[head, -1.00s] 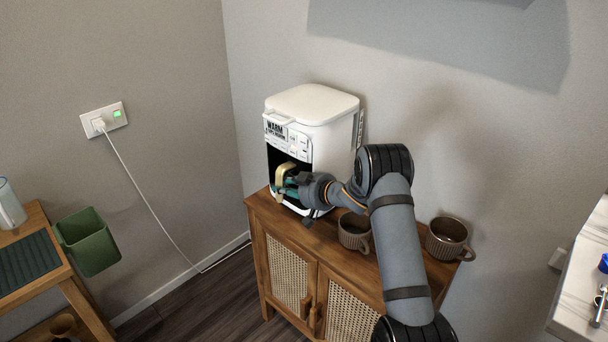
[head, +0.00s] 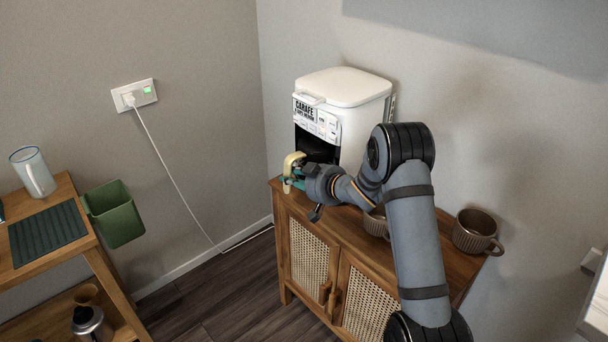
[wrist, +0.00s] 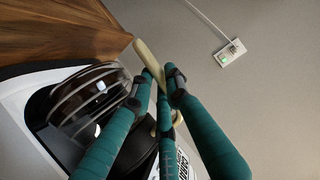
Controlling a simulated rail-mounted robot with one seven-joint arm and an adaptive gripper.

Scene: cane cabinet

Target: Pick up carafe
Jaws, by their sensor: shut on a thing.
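The carafe (wrist: 90,103) shows in the wrist view as a dark glass body with a cream handle (wrist: 150,62). My gripper (wrist: 160,82) has its teal fingers shut on that handle. In the head view my gripper (head: 292,182) is at the front of the white coffee maker (head: 345,88), with the cream handle (head: 291,166) between its fingers. The carafe's body is hidden there behind my gripper and wrist. The coffee maker's dark bay (head: 317,146) looks empty in its visible upper part, and its display reads "CARAFE".
The coffee maker stands on a wooden cane cabinet (head: 312,258). Two brown mugs, one partly hidden by my arm (head: 376,222) and one at the right (head: 474,231), stand on it. A side table (head: 65,188) with a pitcher (head: 33,172) and green bin (head: 113,214) is at left.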

